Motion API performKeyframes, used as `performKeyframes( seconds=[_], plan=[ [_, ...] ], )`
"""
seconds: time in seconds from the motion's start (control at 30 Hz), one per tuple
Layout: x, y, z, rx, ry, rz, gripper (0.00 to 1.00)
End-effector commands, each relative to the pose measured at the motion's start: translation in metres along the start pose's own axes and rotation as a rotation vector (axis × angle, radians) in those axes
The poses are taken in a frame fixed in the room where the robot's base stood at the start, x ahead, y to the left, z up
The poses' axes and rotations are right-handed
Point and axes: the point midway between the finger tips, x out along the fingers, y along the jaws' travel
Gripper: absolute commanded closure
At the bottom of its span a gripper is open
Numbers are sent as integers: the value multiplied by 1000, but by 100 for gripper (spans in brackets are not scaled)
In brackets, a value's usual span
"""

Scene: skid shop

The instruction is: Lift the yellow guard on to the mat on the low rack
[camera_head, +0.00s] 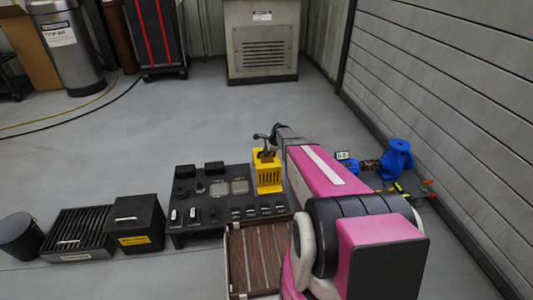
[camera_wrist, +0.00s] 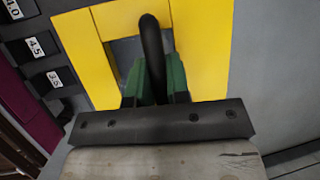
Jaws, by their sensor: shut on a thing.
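The yellow guard (camera_head: 269,178) is a slotted box shape at the right edge of the black parts table. In the wrist view its yellow frame (camera_wrist: 205,50) fills the middle, with a black handle (camera_wrist: 151,40) running toward me. My gripper (camera_wrist: 155,85) has its green-padded fingers shut on this handle. In the head view my gripper (camera_head: 264,148) is above the guard, partly hidden by my arm. The guard looks upright; I cannot tell whether it touches the surface below. A low brown slatted rack (camera_head: 250,258) lies in front, partly hidden by my arm. I cannot make out a separate mat.
The black table (camera_head: 187,238) carries several small dark parts with white labels. A black box (camera_head: 135,222), a grilled unit (camera_head: 77,234) and a black cylinder (camera_head: 19,236) stand to its left. A blue valve (camera_head: 397,155) lies right, near the wall.

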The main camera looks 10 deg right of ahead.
Motion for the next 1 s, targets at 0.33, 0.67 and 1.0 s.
performKeyframes(
  seconds=[0.33,0.67,1.0],
  plan=[
    [0,0,0,0,-1,-1,100],
    [6,1,-3,0,-1,-1,100],
    [7,2,-3,0,0,-1,100]
  ],
)
